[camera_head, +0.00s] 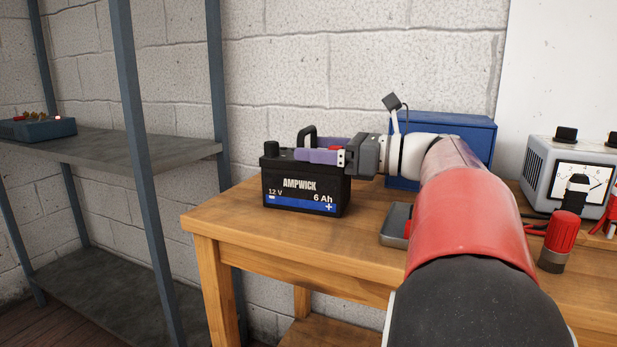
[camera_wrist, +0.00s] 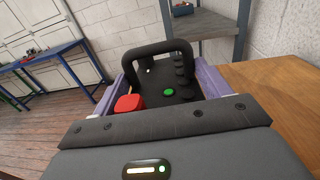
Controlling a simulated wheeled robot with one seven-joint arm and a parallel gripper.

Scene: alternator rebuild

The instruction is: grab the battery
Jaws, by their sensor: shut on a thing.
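The battery (camera_head: 305,190) is a black box marked AMPWICK, 12 V, 6 Ah, with a blue stripe. It stands upright at the left end of the wooden workbench (camera_head: 225,215). Its top shows in the wrist view with a black loop handle (camera_wrist: 158,52), a red cap (camera_wrist: 129,103) and a green dot. My gripper (camera_head: 322,150) reaches in from the right at the battery's top. Its purple fingers lie on either side of the battery's top, shut on it. In the wrist view the fingers (camera_wrist: 164,88) flank the battery's top. I cannot tell whether its base touches the bench.
A blue box (camera_head: 455,128) stands behind my arm. A grey meter unit (camera_head: 568,175) and a red-capped cylinder (camera_head: 560,240) stand at the right. A grey tray (camera_head: 393,226) lies beside my arm. A metal shelf (camera_head: 130,148) stands left, holding a blue device (camera_head: 38,130).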

